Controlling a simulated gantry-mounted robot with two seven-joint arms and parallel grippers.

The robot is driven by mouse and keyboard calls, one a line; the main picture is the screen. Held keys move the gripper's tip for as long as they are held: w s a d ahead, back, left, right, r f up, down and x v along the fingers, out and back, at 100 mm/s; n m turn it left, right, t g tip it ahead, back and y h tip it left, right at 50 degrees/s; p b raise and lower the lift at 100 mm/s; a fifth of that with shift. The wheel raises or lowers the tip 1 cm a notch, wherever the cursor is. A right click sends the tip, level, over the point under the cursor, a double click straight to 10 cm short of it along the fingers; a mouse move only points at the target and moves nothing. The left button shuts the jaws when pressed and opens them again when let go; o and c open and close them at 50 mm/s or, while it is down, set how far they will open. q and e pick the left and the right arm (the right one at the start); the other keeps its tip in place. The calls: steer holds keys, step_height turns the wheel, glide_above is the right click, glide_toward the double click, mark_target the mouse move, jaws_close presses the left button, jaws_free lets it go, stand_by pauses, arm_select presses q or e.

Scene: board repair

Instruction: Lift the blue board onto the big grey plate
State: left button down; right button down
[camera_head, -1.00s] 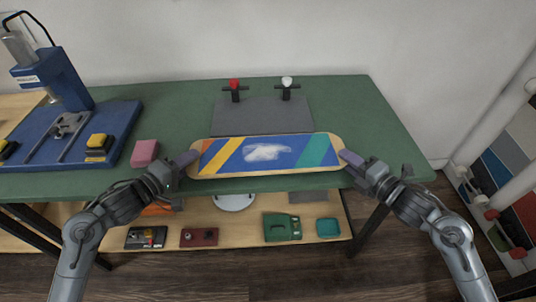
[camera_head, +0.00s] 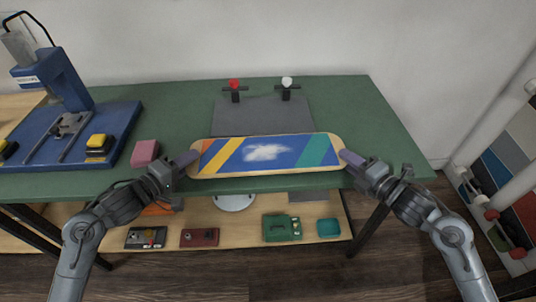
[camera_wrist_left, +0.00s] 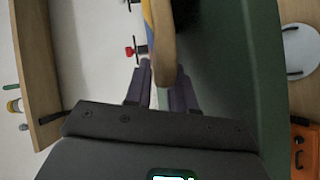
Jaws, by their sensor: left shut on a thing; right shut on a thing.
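The blue board (camera_head: 265,153), a skateboard deck with orange, yellow and teal stripes and a whitish patch, is held level between my two grippers at the front of the green table. My left gripper (camera_head: 187,160) is shut on its left end. My right gripper (camera_head: 349,160) is shut on its right end. In the left wrist view, the board's edge (camera_wrist_left: 160,40) runs up from between the left fingers (camera_wrist_left: 158,88). The big grey plate (camera_head: 262,116) lies flat behind the board, its front part hidden by it. The gap between board and table is hard to judge.
A red-topped clamp (camera_head: 235,90) and a white-topped clamp (camera_head: 287,88) stand at the plate's back edge. A pink block (camera_head: 145,152) lies left of the board, near a blue press (camera_head: 70,125). The table (camera_head: 375,125) is clear on the right. Tools lie on the shelf below.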

steer(key=shift+f, duration=0.4)
